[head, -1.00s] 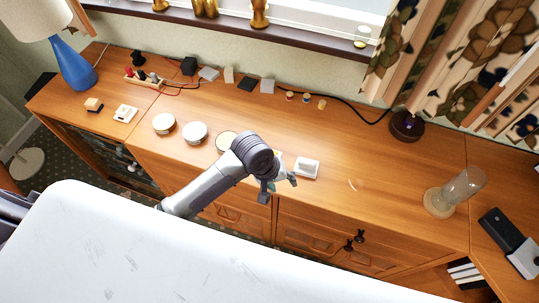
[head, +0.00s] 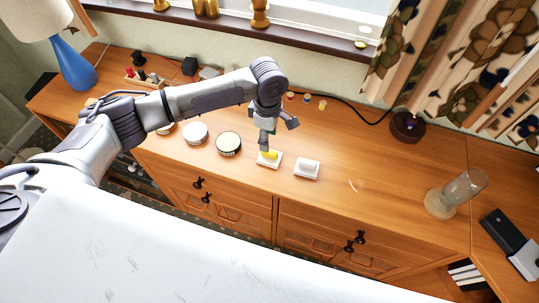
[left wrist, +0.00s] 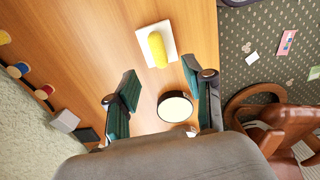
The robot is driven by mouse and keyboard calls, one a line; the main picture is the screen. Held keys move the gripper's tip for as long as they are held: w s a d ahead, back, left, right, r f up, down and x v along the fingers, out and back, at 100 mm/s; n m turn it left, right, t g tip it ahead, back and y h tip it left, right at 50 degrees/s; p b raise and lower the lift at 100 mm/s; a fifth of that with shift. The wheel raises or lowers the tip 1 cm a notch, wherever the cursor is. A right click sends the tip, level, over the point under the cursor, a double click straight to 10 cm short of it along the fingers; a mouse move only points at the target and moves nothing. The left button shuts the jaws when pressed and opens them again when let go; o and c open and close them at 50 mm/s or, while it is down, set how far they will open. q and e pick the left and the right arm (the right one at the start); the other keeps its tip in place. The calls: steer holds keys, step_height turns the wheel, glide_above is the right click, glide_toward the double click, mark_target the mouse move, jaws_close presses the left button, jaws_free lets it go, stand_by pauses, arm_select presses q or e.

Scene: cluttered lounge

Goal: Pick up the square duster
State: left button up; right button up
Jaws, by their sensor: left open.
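A white square piece with a rounded yellow part on top, which looks like the square duster (head: 273,161), lies flat on the wooden cabinet top. It also shows in the left wrist view (left wrist: 156,48), near the top middle, beyond the fingertips and roughly between their lines. My left gripper (head: 277,133) is open and empty above and just behind the duster, and one finger overlaps its far edge in the head view. I cannot tell the exact height. A similar white square piece with a white top (head: 307,168) lies to its right. My right gripper is not in view.
A round tin (head: 228,143) stands left of the duster, with more round tins (head: 195,132) further left. A glass vessel (head: 455,190) stands at right. The cabinet top right of the white piece is mostly clear.

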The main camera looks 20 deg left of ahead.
mark_target(270, 151)
arm_select(q)
steer(key=f, duration=0.7)
steer(key=shift+w+d+f+p, duration=0.1)
steer(key=shift+d+f+p, duration=0.1)
steer(key=shift+f+p, duration=0.2)
jaws_close()
